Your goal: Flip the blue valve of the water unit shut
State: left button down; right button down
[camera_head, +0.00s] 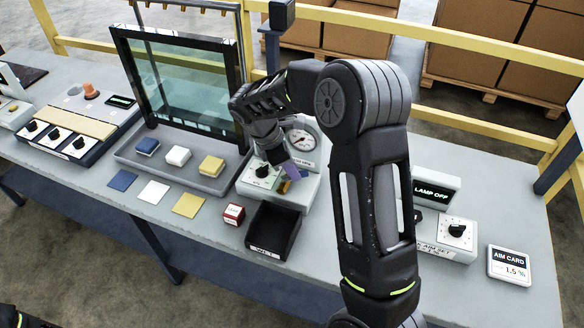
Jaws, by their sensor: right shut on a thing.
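My right gripper (284,175) reaches down over the unit and is shut on the blue valve. The gripper hides most of the handle, so its exact angle cannot be told. My left gripper is not in view.
Left is a tray (168,175) with blue, white and yellow blocks below a glass panel (185,83). A lamp box (436,190) stands right of my arm.

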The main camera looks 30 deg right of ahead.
jog(key=m, duration=0.2)
jog(key=m+g, duration=0.1)
jog(key=shift+s+a+y, duration=0.1)
jog(key=shift+s+y, duration=0.15)
jog(key=shift+y, duration=0.05)
jog(key=shift+s+a+m+g+y, duration=0.1)
jog(key=shift+m+g+y, duration=0.15)
jog(key=shift+m, duration=0.7)
jog(key=shift+s+a+m+g+y, duration=0.1)
jog(key=shift+m+g+y, duration=0.15)
jog(key=shift+m, duration=0.7)
jog(key=c, duration=1.3)
grip_release()
jog(key=shift+a+r, duration=0.1)
